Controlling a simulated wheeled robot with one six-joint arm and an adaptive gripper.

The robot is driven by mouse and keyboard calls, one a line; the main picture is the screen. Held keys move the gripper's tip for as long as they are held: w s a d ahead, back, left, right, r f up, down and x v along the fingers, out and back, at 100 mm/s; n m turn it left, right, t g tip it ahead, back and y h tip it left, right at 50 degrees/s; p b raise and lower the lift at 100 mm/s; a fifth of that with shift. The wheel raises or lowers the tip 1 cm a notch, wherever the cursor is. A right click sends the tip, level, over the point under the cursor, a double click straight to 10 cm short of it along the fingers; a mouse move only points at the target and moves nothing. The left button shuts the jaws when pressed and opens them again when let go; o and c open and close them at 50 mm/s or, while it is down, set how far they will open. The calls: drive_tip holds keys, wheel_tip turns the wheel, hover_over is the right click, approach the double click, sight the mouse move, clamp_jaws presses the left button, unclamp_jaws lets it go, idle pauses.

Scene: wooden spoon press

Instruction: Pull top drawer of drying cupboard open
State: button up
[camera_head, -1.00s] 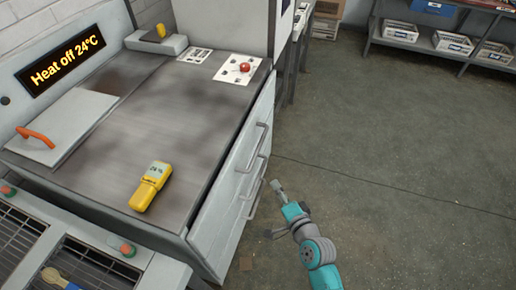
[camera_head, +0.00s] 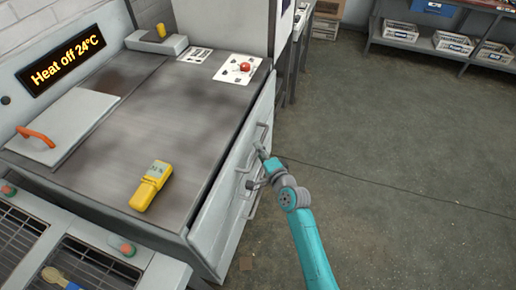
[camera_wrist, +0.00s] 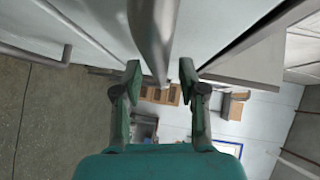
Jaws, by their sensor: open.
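The drying cupboard (camera_head: 228,205) stands at the left, its pale drawer fronts facing right. The top drawer's bar handle (camera_head: 264,132) shows beside the cupboard's upper edge, and the drawer looks shut. My gripper (camera_head: 262,150) is at this handle, partly covering it. In the wrist view my open gripper (camera_wrist: 160,74) has one finger on each side of a grey bar handle (camera_wrist: 150,35). The bar runs down the picture's middle and reaches between the fingertips. I see no clear contact with either finger.
A lower drawer handle (camera_head: 254,205) sits below, and another bar (camera_wrist: 40,47) shows at the left of the wrist view. A yellow handheld meter (camera_head: 151,186) lies on the worktop. The floor (camera_head: 400,160) to the right is clear.

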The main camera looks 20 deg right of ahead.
drive_tip(key=shift+w+a+f, duration=0.15)
drive_tip(key=shift+w, duration=0.75)
clamp_jaws()
